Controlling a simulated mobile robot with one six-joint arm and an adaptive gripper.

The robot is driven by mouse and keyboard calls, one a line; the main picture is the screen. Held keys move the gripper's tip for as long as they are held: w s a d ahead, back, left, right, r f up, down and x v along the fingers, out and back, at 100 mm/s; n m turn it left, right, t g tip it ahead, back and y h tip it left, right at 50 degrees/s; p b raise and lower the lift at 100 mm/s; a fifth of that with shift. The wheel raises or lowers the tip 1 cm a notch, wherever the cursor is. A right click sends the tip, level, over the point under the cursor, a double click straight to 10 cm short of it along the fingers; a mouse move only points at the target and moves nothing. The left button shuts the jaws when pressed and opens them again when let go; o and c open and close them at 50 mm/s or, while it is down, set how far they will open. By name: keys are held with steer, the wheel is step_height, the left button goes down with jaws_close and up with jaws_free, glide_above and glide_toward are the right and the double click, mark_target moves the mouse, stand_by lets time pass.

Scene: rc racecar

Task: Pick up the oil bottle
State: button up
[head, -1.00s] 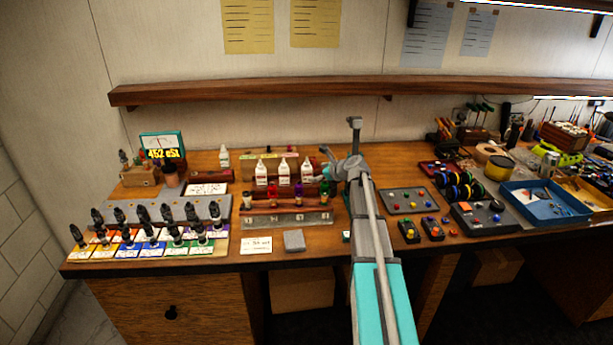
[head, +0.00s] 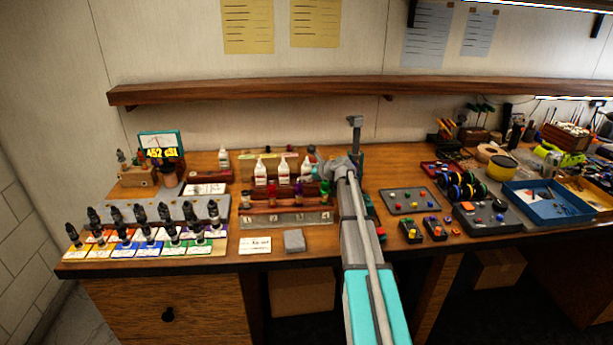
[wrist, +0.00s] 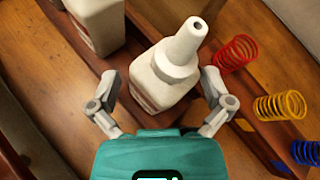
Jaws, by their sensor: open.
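A white oil bottle (wrist: 164,72) with a tapered nozzle stands between the spread fingers of my gripper (wrist: 160,84) in the wrist view. The fingers are open on either side of it, and I see no firm grip. In the head view it appears to be the rightmost white bottle (head: 306,170) of the row, partly beside my gripper (head: 317,160). Another white bottle (wrist: 95,22) stands close by at the upper left of the wrist view. Two more bottles in the row, one at the left (head: 260,174) and one in the middle (head: 284,172), show red markings.
Red (wrist: 237,52), yellow (wrist: 280,105) and blue (wrist: 305,152) coil springs stand right of the bottle in the wrist view. A wooden shelf (head: 300,91) runs along the wall above. A grey tray of coloured parts (head: 408,201) lies right of my arm.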

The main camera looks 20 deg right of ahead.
steer(key=shift+a, duration=0.1)
steer(key=c, duration=1)
steer(key=shift+c, duration=0.2)
steer(key=shift+r, duration=0.2)
steer(key=shift+r+p, duration=0.2)
steer(key=shift+p, duration=0.2)
steer(key=shift+c, duration=0.6)
step_height(320, 180, up, 9)
steer(key=p, duration=0.9)
steer(key=shift+r, duration=0.15)
steer(key=shift+r, duration=0.1)
step_height(320, 180, up, 9)
steer(key=p, duration=0.9)
steer(key=shift+r+p, duration=0.1)
steer(key=shift+p, duration=0.25)
steer(key=shift+s, duration=0.1)
